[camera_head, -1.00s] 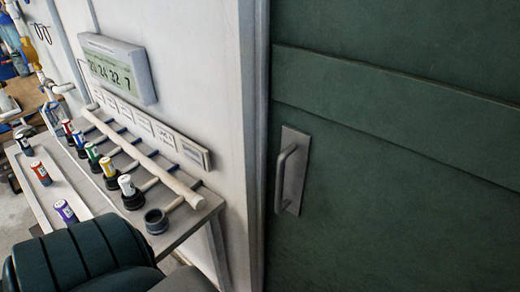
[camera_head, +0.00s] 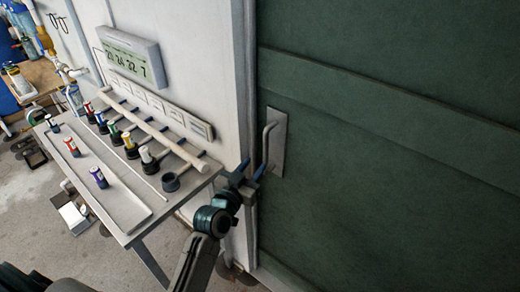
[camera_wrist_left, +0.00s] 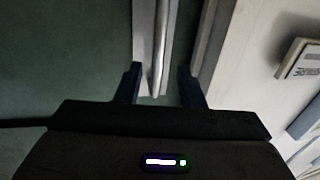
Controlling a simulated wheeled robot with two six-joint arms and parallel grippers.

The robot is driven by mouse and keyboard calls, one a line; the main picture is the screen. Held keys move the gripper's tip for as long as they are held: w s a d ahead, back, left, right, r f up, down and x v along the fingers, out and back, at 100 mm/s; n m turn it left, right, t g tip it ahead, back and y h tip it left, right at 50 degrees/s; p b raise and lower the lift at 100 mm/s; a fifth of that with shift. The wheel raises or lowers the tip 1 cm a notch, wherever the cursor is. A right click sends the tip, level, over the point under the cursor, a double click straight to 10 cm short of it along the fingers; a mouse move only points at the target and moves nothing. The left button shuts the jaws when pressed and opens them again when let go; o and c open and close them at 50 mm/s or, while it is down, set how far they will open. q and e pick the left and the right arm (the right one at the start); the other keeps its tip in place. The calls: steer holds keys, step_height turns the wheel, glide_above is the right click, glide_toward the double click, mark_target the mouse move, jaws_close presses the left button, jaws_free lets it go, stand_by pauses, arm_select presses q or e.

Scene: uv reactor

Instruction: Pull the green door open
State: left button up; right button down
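The green door (camera_head: 390,190) fills the right of the head view and looks shut against its white frame (camera_head: 243,100). Its upright metal handle (camera_head: 267,145) stands on a grey plate near the door's left edge. My left gripper (camera_head: 251,169) is at the handle's lower part. In the left wrist view its two dark fingers (camera_wrist_left: 158,86) are apart, with the handle (camera_wrist_left: 161,50) running down between them. A gap shows on each side of the handle, so I see no grip on it. My right gripper is out of view.
A metal table (camera_head: 125,205) with several coloured vials and a pale rail stands left of the door, close to my left arm. A digital display (camera_head: 130,58) hangs on the wall above it. Bare floor (camera_head: 40,220) lies to the left.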

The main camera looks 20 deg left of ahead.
mark_target(264, 153)
arm_select(q)
steer(key=w, duration=0.2)
steer(key=w+d+p, duration=0.1)
steer(key=w, duration=0.1)
steer(key=w+p, duration=0.1)
steer(key=w, duration=0.2)
steer(key=shift+w+d+r, duration=0.1)
steer(key=shift+d, duration=0.05)
steer(key=shift+w, duration=0.45)
jaws_close()
